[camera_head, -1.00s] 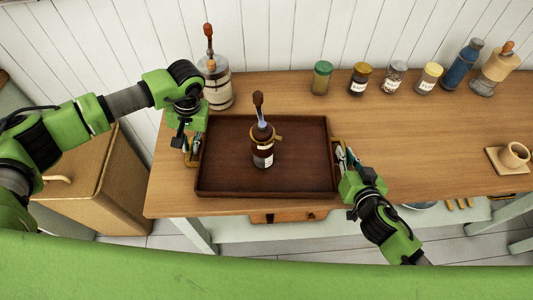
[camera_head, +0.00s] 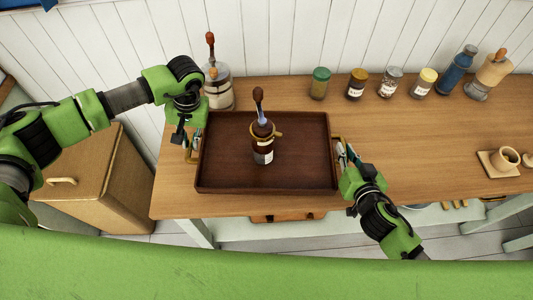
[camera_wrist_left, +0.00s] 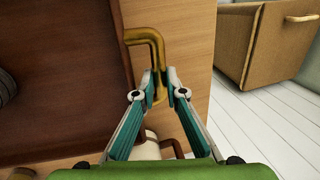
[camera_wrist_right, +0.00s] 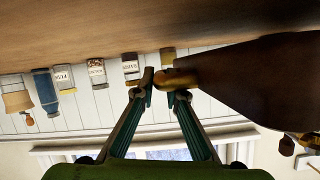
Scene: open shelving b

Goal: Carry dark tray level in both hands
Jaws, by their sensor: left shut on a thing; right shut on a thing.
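The dark brown tray (camera_head: 225,175) is at the left part of the wooden counter in the head view. A dark bottle (camera_head: 263,145) with a white label, a brass ring and a brown-tipped tool in it stands upright on the tray. My left gripper (camera_head: 190,150) is shut on the brass handle at the tray's left side; the left wrist view shows the fingers closed around the handle (camera_wrist_left: 155,45). My right gripper (camera_head: 343,152) is shut on the right handle, which also shows in the right wrist view (camera_wrist_right: 175,78). The tray looks about level.
A striped crock (camera_head: 219,92) stands behind the tray's left corner. Several jars (camera_head: 355,84), a blue bottle (camera_head: 459,72) and a wooden-topped container (camera_head: 489,76) line the back. A cup (camera_head: 506,158) sits at the right. The counter's middle right is clear.

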